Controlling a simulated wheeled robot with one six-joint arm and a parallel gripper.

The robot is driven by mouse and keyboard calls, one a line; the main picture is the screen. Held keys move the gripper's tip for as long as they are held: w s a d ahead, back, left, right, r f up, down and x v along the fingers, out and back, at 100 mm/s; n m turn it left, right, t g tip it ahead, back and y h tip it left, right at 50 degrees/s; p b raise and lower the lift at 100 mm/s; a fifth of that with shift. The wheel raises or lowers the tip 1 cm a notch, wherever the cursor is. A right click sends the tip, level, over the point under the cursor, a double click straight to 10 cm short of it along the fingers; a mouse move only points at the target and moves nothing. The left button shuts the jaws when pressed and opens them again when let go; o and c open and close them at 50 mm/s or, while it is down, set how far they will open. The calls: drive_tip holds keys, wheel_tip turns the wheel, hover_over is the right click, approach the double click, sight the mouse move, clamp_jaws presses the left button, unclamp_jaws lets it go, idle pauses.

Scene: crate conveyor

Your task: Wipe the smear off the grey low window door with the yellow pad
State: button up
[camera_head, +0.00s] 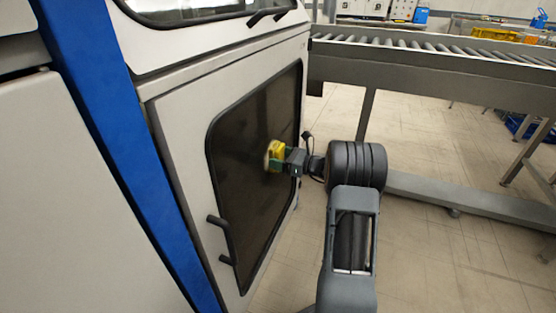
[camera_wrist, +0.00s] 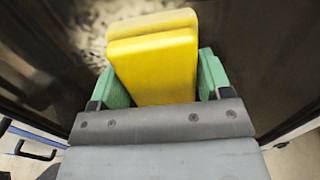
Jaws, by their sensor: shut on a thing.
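The grey low window door (camera_head: 170,120) stands at the left in the head view, with a dark pane (camera_head: 245,185) in a black frame. My gripper (camera_head: 276,157) is shut on the yellow pad (camera_head: 272,152), its green fingers on either side of it. In the wrist view the pad (camera_wrist: 152,62) sits between the fingers, with its far face at the dark pane; I cannot tell if it touches. A pale, blotchy smear (camera_wrist: 85,30) shows on the pane to the left of and beyond the pad. The pad hides part of the pane.
Two dark handles (camera_head: 216,221) stick out at the door's lower left. A blue post (camera_head: 115,130) stands left of the door. A roller conveyor (camera_head: 430,70) on grey legs runs along the right. The tiled floor between is clear.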

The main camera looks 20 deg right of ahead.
sight(283, 145)
drive_tip(key=shift+w+d+p, duration=0.45)
drive_tip(key=shift+w+d, duration=0.75)
drive_tip(key=shift+d, duration=0.15)
drive_tip(key=shift+w+r, duration=0.1)
drive_tip(key=shift+s+a+p, duration=1.05)
drive_tip(key=shift+s+a, duration=1.55)
drive_tip(key=shift+s+a+p, duration=0.4)
drive_tip(key=shift+s+a, duration=0.7)
drive_tip(key=shift+a, duration=0.3)
drive_tip(key=shift+r+p, duration=1.1)
drive_tip(key=shift+r, duration=0.15)
drive_tip(key=shift+w+d, duration=1.15)
drive_tip(key=shift+d, duration=0.25)
drive_tip(key=shift+w+d, duration=2.45)
drive_tip(key=shift+d, duration=0.15)
drive_tip(key=shift+w+p, duration=0.15)
drive_tip(key=shift+p, duration=0.15)
